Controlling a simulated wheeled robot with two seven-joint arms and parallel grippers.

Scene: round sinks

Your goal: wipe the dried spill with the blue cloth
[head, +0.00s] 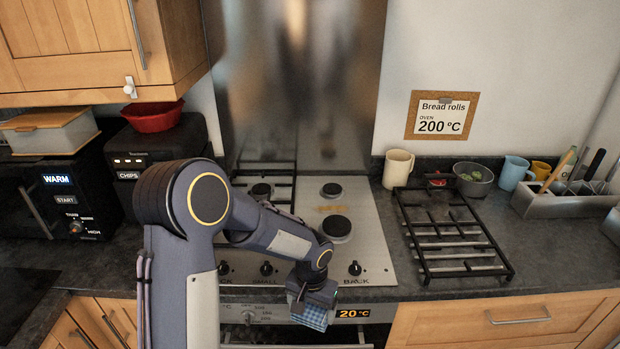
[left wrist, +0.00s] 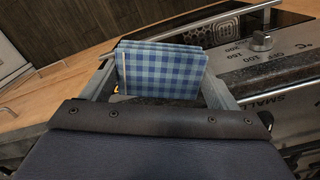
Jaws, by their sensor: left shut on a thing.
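The blue checked cloth (head: 311,318) is folded and hangs at the front of the stove, by the oven's control panel. My left gripper (head: 312,303) is shut on it; in the left wrist view the cloth (left wrist: 162,70) sits between the two fingers. The dried spill (head: 329,209) is a thin orange-brown smear on the bare right part of the steel hob (head: 370,240), between the two burners there. The gripper is in front of and below the spill, apart from it. My right gripper is out of view.
A black pan grate (head: 455,240) lies on the counter right of the hob, beside a cream mug (head: 398,168). Another grate (head: 265,172) covers the hob's left burners. A red bowl (head: 153,116) sits on the toaster, left. Burner caps (head: 337,226) stand near the spill.

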